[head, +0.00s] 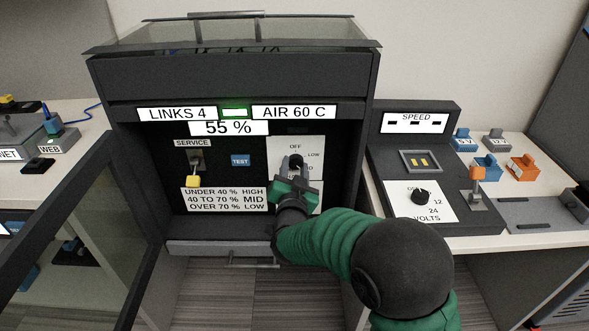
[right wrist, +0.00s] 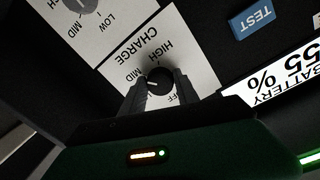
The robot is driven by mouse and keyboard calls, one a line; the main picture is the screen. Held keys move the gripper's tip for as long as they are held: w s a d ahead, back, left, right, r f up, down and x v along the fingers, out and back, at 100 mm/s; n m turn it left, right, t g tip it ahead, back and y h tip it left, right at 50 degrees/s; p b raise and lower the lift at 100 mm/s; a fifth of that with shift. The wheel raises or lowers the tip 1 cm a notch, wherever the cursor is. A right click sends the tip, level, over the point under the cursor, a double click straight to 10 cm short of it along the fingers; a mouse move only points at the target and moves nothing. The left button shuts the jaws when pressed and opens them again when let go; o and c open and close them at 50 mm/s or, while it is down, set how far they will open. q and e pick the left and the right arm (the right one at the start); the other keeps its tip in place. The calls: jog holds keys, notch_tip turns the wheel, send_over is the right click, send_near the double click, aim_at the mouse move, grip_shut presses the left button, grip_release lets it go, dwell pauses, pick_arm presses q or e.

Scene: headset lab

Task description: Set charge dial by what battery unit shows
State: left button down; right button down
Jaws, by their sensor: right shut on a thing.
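The battery unit (head: 232,75) is a dark cabinet with its glass door open at left. Its display (head: 228,128) reads 55 %. A chart (head: 223,200) reads under 40 % HIGH, 40 to 70 % MID, over 70 % LOW. My right gripper (head: 294,172) is shut on the black charge dial (head: 296,160), one finger on each side. In the right wrist view, the charge dial (right wrist: 159,80) has a white mark on its left side, roughly toward MID; its exact setting is unclear. HIGH, MID and part of OFF show there; LOW is hidden. My left gripper is not in view.
A second dial (right wrist: 82,5) on a LOW-MID plate sits beside the charge plate. A yellow-tipped SERVICE lever (head: 194,180) and a blue TEST button (head: 240,160) are left of the dial. A SPEED console (head: 410,165) stands to the right. The open door (head: 85,225) bounds the left.

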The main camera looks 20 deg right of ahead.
dwell(0.3)
jog(key=c, duration=0.9)
grip_release()
jog(key=shift+s+a, duration=0.1)
jog(key=shift+s, duration=0.2)
jog(key=p+v, duration=0.5)
jog(key=v, duration=1.1)
jog(key=shift+s+f, duration=0.15)
